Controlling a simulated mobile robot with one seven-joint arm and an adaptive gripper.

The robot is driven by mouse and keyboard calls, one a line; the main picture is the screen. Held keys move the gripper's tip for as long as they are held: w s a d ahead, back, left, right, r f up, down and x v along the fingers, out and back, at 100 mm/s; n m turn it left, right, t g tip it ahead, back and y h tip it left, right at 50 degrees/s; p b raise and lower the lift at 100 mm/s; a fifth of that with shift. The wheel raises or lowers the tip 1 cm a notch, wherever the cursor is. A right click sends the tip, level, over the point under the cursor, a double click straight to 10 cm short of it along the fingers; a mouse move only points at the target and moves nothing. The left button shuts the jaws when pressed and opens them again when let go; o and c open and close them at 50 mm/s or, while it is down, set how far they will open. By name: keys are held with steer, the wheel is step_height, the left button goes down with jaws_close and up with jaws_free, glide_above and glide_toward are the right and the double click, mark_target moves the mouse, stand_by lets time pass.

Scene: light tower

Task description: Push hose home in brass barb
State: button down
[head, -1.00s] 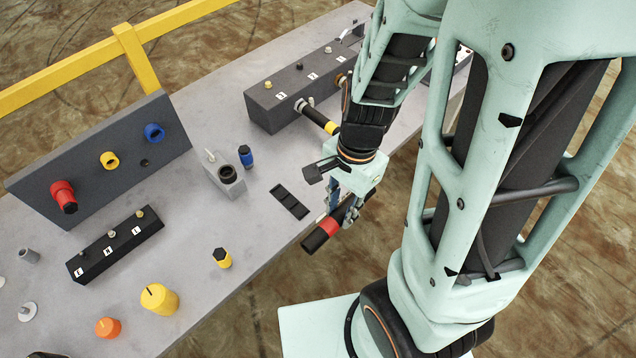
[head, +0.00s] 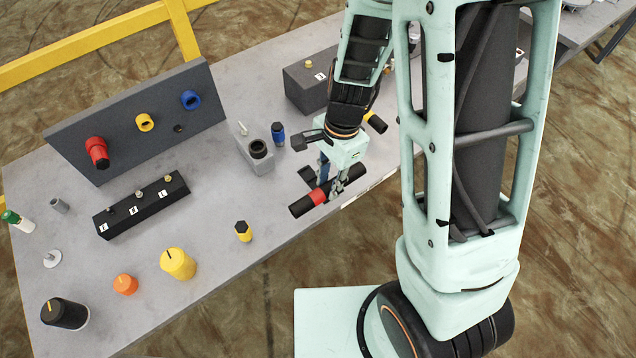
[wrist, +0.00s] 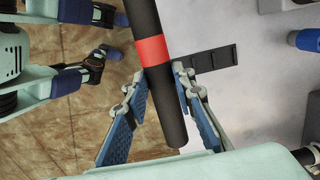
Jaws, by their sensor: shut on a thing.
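A black hose with a red band (head: 317,197) is held over the table's front edge; it also shows in the wrist view (wrist: 152,50). My gripper (head: 331,184) is shut on it, with one blue-padded finger on each side in the wrist view (wrist: 160,80). A large dark block (head: 308,88) stands at the back, partly hidden by my arm. A small black block (head: 150,203) at left carries several small metal-coloured fittings.
A dark panel (head: 75,145) with red, yellow and blue fittings stands at left. A grey socket block (head: 262,165) and blue-black plug (head: 278,134) stand left of my gripper. Yellow (head: 178,263) and orange (head: 125,285) knobs sit near the front edge.

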mark_target(317, 190)
steer(key=f, duration=0.1)
steer(key=w+a+f+b, duration=0.2)
steer(key=f, duration=0.1)
steer(key=shift+w, duration=0.15)
steer(key=shift+w+a+f+b, duration=0.1)
steer(key=shift+a+f+b, duration=0.05)
steer(key=shift+f+b, duration=0.65)
steer(key=shift+w+a+f+b, duration=0.1)
steer(key=shift+f+b, duration=0.5)
steer(key=shift+f, duration=0.25)
steer(key=shift+f, duration=0.2)
steer(key=c, duration=1.6)
jaws_free()
steer(key=r, duration=0.7)
steer(key=w+r, duration=0.1)
steer(key=r, duration=0.3)
steer(key=shift+d, duration=0.15)
